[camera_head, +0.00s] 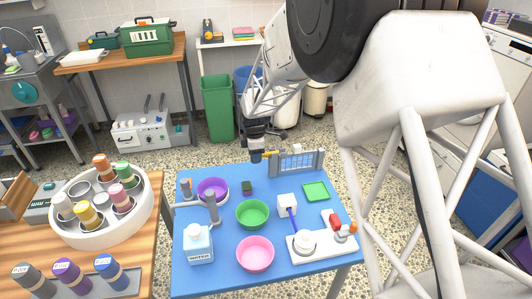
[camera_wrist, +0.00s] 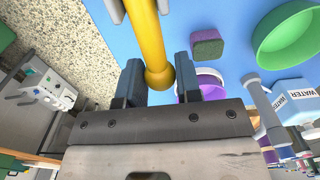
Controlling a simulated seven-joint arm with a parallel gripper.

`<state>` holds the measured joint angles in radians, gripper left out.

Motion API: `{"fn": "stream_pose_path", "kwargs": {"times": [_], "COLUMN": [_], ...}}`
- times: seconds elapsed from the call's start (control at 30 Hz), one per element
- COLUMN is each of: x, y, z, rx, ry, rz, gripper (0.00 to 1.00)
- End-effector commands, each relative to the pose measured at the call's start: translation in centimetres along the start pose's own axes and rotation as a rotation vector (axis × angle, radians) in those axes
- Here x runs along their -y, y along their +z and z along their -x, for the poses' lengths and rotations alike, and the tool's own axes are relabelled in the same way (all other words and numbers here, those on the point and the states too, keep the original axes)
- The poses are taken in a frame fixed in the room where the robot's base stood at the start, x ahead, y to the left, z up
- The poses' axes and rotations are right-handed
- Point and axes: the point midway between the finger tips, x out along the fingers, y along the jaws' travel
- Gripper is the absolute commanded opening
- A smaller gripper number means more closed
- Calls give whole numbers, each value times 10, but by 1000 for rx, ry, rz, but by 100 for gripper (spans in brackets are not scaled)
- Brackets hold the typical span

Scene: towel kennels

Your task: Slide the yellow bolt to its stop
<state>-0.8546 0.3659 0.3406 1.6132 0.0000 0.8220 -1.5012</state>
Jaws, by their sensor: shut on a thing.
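The yellow bolt (camera_head: 268,153) sticks out to the left from the top of the small grey gate (camera_head: 297,162) at the back of the blue table. In the wrist view the yellow bolt (camera_wrist: 149,40) is a thick rod with a rounded knob at its near end. My gripper (camera_head: 256,158) is at the bolt's left end. In the wrist view my gripper (camera_wrist: 159,85) has its dark fingers on either side of the knob and is shut on it. The bolt's stop cannot be made out.
On the blue table (camera_head: 225,272) stand a purple bowl (camera_head: 213,190), a green bowl (camera_head: 252,214), a pink bowl (camera_head: 255,253), a dark sponge (camera_head: 247,187) and a water jug (camera_head: 197,244). A green square (camera_head: 316,191) lies in front of the gate.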

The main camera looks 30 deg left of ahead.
Motion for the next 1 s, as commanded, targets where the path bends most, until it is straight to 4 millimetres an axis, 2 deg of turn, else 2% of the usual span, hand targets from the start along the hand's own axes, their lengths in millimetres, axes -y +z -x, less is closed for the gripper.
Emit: {"fn": "stream_pose_path", "kwargs": {"times": [1.0], "x": [0], "y": [25], "z": [1], "rx": [0], "ry": [1], "rz": [-1], "gripper": [19]}}
